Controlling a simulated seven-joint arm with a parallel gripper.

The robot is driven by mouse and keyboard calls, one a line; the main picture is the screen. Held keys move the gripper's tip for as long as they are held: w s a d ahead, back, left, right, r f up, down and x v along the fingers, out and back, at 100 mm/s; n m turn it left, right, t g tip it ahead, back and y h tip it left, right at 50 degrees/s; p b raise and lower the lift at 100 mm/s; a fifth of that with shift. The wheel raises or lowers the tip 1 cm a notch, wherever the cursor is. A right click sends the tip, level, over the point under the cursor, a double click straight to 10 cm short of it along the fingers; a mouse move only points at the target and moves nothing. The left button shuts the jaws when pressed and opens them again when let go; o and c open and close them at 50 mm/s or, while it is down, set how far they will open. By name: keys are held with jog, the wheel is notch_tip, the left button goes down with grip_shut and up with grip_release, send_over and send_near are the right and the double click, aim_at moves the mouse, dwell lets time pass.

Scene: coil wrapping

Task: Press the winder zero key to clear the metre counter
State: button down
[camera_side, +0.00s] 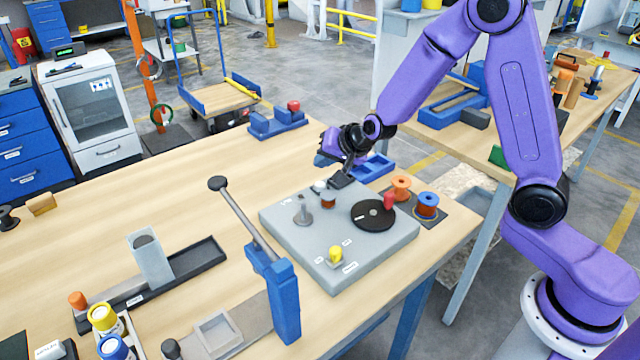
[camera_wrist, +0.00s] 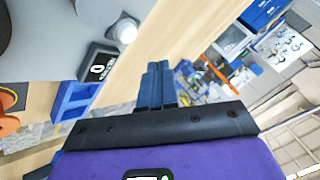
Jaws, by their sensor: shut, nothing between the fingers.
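The grey winder plate (camera_side: 290,235) lies on the wooden bench, and its edge shows in the wrist view (camera_wrist: 40,40). A small dark counter box (camera_wrist: 98,67) at its far edge shows a white character that looks like 0. A pale round key (camera_wrist: 124,31) sits beside the box; in the side view it appears as a small white cap (camera_side: 318,186). My gripper (camera_side: 324,160) is shut and empty, above the plate's far edge near the counter. Its blue fingers (camera_wrist: 158,66) are together, apart from the key in the wrist view. Contact is not visible.
A yellow knob (camera_side: 336,254) with unreadable labels sits at the plate's near side. A black disc (camera_side: 373,214) and a grey post (camera_side: 303,212) stand on the plate. A blue lever stand (camera_side: 275,290) is left of it. Orange and blue spools (camera_side: 427,205) are at right.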

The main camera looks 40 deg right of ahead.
jog(key=shift+r, duration=1)
jog(key=s+a+r+n+g+y, duration=0.1)
jog(key=s+a+n+g+y, duration=0.25)
jog(key=s, duration=0.55)
jog(key=s+a+r+n+g+h, duration=0.15)
jog(key=s+a+n, duration=0.25)
jog(key=s+n, duration=0.4)
jog(key=s+d+n+g+h, duration=0.1)
jog(key=s+d+n, duration=0.2)
jog(key=s, duration=0.4)
jog(key=s+d+r+n+g, duration=0.1)
jog(key=s+d+n, duration=0.2)
jog(key=s, duration=0.4)
jog(key=s+d+n+g+h, duration=0.1)
jog(key=s+d+n+g, duration=0.1)
jog(key=s, duration=0.5)
jog(key=shift+d+r+n+h, duration=0.25)
jog(key=shift+d+n, duration=0.2)
jog(key=shift+d, duration=0.25)
